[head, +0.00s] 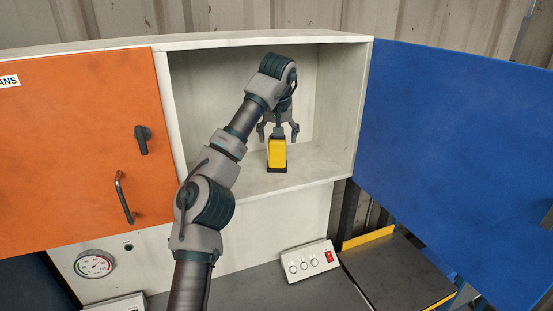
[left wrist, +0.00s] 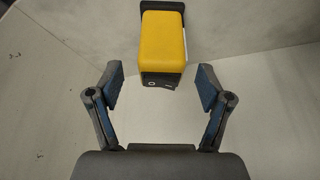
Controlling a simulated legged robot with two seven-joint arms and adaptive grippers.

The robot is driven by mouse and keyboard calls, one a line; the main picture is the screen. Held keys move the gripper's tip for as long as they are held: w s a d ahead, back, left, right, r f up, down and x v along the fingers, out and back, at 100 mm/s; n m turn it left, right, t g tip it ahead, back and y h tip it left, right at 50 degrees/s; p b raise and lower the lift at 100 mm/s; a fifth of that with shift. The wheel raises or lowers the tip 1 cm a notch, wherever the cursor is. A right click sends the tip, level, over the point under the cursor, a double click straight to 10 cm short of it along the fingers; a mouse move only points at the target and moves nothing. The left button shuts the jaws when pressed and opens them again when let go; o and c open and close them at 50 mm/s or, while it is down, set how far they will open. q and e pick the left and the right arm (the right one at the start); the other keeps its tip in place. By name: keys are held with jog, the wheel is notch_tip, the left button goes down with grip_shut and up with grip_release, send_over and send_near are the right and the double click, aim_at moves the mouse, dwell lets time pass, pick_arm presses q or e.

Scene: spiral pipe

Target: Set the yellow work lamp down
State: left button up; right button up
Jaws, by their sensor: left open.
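The yellow work lamp (head: 277,154) stands upright on the floor of the open white cabinet (head: 310,176), on a dark base. My left gripper (head: 278,132) is just above the lamp, its fingers spread. In the left wrist view the lamp (left wrist: 163,42) shows from above, beyond the open fingertips (left wrist: 160,82), with clear space between it and each finger. The gripper is empty. My right gripper does not show.
A blue door (head: 460,150) stands open at the right. An orange door (head: 75,150) with a handle covers the left side. Below are a switch box (head: 308,261), a gauge (head: 94,264) and a dark worktop (head: 270,290). The cabinet floor around the lamp is clear.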

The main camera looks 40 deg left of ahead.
pick_arm(q)
jog(key=s+d+b, duration=0.3)
jog(key=s+d, duration=0.2)
jog(key=s, duration=0.2)
jog(key=shift+d, duration=0.35)
jog(key=shift+d, duration=0.2)
